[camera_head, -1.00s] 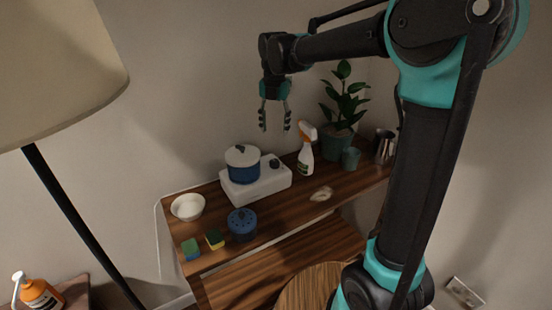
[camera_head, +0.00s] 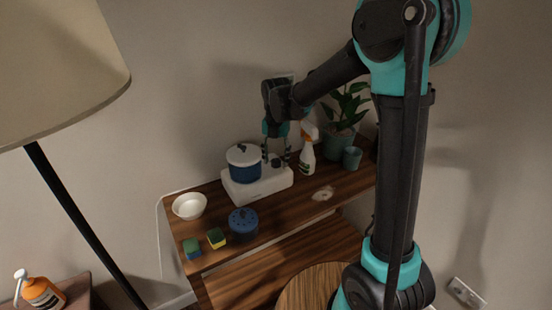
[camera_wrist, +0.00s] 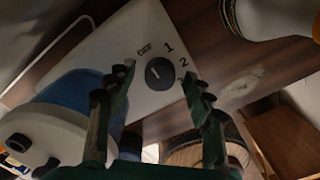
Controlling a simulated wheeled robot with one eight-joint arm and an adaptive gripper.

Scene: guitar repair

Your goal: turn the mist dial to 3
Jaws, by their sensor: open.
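The mist dial (camera_wrist: 160,73) is a round dark knob with a short pale mark, on the top face of a white base unit (camera_head: 262,186). In the wrist view, printed figures, including a 1 and a 2, stand to the upper right of the dial; the lowest figure is hard to read. A blue pot with a white lid (camera_head: 244,171) stands on the same base, left of the dial. My gripper (camera_head: 277,158) is open and points down over the dial. In the wrist view its fingers (camera_wrist: 158,75) appear on either side of the dial; contact is unclear.
A white spray bottle with an orange head (camera_head: 307,152) stands close to the right of my gripper. A potted plant (camera_head: 341,140) and a small teal cup (camera_head: 352,158) are further right.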

